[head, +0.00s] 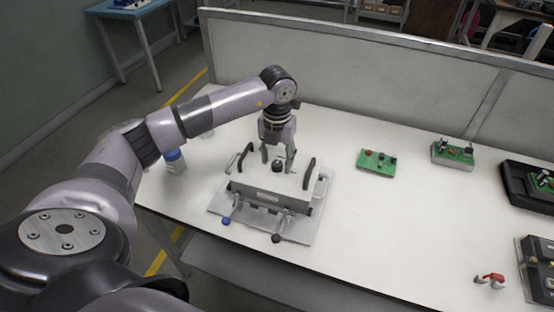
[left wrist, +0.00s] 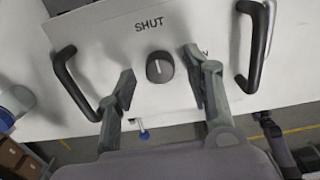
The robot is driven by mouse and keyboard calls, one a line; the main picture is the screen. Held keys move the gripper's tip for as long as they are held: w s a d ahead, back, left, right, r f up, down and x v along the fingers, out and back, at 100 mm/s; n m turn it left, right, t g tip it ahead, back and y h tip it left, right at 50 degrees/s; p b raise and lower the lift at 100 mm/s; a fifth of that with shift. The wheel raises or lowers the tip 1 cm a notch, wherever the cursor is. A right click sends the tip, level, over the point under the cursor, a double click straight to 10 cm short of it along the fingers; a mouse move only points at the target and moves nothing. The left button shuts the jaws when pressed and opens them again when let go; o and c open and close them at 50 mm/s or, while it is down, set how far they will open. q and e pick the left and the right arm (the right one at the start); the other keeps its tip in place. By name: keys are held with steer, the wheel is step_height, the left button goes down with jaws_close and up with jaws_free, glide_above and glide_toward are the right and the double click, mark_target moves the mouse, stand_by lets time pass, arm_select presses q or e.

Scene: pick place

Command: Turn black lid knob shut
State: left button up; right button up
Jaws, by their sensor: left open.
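The black lid knob (left wrist: 160,67) sits on the pale lid (left wrist: 92,62) of a box-like fixture (head: 262,196). A pale line marks its top. The word SHUT is printed above the knob in the left wrist view. A second label at its right is mostly hidden by a finger; only its last letter shows. My left gripper (head: 277,164) points down over the lid. In the left wrist view its open fingers (left wrist: 158,76) stand on either side of the knob, with a gap at each side. My right gripper is not in view.
Black handles (left wrist: 68,82) (left wrist: 258,45) flank the knob. Blue-tipped (head: 226,221) and black-tipped (head: 276,238) levers stick out in front. A blue-capped bottle (head: 175,162) stands left. Green circuit boards (head: 376,161) lie right, with clear table between.

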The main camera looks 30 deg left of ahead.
mark_target(277, 163)
arm_select(q)
step_height(277, 163, up, 11)
stand_by(0.3)
stand_by(0.5)
